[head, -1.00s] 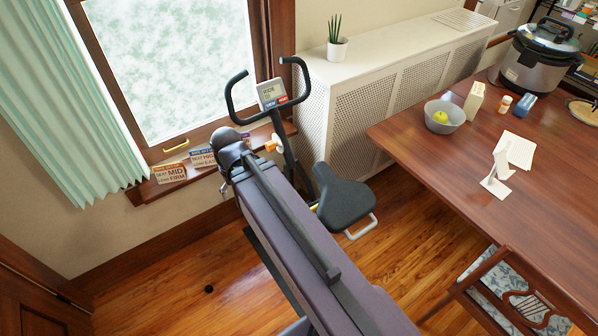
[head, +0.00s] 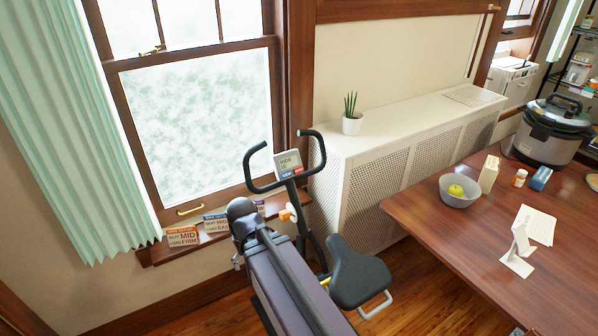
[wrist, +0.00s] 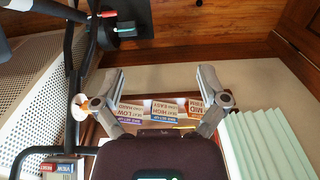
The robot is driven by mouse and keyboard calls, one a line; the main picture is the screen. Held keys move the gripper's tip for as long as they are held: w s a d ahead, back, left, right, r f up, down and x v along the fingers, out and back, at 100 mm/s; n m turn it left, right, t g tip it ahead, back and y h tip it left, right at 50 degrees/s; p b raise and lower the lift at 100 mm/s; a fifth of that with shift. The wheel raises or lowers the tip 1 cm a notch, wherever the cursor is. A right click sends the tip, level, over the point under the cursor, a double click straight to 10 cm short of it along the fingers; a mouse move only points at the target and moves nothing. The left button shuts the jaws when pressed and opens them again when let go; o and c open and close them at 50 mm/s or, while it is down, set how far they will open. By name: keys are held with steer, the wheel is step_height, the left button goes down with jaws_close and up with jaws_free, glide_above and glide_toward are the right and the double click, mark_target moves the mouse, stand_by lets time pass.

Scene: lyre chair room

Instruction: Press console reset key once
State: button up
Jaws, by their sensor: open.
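The exercise bike's console (head: 288,160) stands upright between the handlebars, in front of the window. Its small grey screen has a blue key (head: 286,174) at lower left and a red key (head: 298,170) at lower right; the red key's label is too small to read. In the wrist view the red key (wrist: 48,167) and blue key (wrist: 67,168) show at the bottom left edge, with the console partly cut off. My gripper (wrist: 162,92) is open and empty, its fingers wide apart, to the side of the console and apart from it. In the head view my arm mostly hides it.
Several printed cards (head: 183,236) stand on the window sill. The bike seat (head: 358,272) is right of my arm. A radiator cover (head: 400,140) with a potted plant (head: 351,118) stands behind. The wooden table (head: 450,235) at right holds a bowl (head: 460,194) and other items.

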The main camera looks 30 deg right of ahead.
jaws_close()
stand_by(1.2)
